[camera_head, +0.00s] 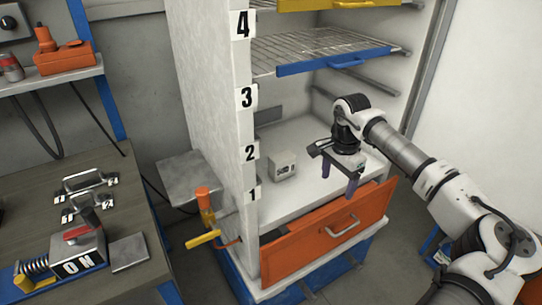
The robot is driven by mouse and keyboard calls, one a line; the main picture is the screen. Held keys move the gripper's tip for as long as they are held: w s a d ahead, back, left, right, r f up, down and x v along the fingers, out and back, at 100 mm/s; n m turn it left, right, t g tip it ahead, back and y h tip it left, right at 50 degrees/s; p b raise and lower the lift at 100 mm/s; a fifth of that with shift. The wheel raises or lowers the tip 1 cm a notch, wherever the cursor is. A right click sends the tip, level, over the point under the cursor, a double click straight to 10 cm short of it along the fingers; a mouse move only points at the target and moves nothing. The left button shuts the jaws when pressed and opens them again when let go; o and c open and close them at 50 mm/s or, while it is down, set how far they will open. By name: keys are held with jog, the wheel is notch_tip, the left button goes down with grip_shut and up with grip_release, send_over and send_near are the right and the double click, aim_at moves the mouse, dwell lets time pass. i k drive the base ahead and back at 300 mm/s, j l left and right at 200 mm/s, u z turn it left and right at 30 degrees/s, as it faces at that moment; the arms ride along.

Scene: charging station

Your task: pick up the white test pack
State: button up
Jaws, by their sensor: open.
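A small white box with dark marks on its front, which looks like the white test pack (283,166), sits on the white shelf floor (312,139) inside the cabinet, near its left wall. My gripper (338,182) is open and empty. It hangs at the cabinet's front, to the right of the pack and apart from it, with its purple-tipped fingers pointing down. My arm reaches in from the right.
The cabinet's left wall (245,130) carries numbers 1 to 4. An orange drawer front (325,232) with a handle juts out below. A wire rack with a blue front (335,62) is above. A yellow handle (203,239) sticks out at left. A workbench (130,195) stands further left.

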aim_at(282, 165)
jog(key=i+j, duration=0.75)
